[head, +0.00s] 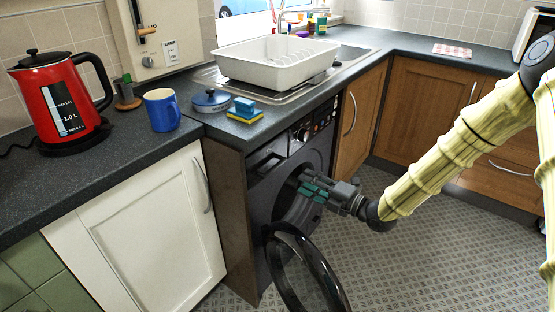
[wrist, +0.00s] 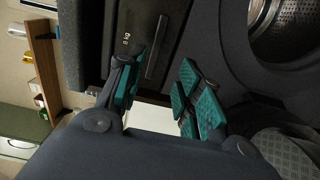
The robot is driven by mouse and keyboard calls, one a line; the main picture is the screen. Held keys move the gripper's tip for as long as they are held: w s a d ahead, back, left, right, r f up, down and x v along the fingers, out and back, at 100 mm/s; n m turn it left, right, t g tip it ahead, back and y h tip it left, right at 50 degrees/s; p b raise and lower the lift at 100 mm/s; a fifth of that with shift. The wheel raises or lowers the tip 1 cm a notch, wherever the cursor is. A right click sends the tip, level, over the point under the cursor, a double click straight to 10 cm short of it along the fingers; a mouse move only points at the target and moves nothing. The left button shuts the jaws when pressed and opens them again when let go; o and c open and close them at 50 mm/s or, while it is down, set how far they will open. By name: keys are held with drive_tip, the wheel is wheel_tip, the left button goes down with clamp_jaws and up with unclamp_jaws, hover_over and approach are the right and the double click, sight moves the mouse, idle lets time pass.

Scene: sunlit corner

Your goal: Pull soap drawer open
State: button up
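The dark washing machine (head: 322,143) stands under the counter. Its soap drawer (head: 264,162) is at the upper left of its front, small in the head view; I cannot tell there whether it is fully shut. In the wrist view the drawer front (wrist: 154,46) shows as a dark panel with a slot-like handle. My gripper (head: 306,187) appears right of and below the drawer, before the drum opening. In the wrist view my gripper (wrist: 155,70) has its teal-padded fingers apart, with nothing held between them. The drawer front lies beyond the fingertips.
The round washer door (head: 308,264) hangs open below my gripper. The drum (wrist: 285,30) shows at the wrist view's upper right. A white cupboard (head: 150,235) stands left. A red kettle (head: 62,98), blue mug (head: 161,110) and sponges (head: 244,111) are on the counter. Floor at right is clear.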

sight(277, 168)
drive_tip(key=x, duration=1.1)
drive_tip(key=shift+s+a+r, duration=0.1)
drive_tip(key=shift+r, duration=0.25)
drive_tip(key=shift+c, duration=0.2)
clamp_jaws()
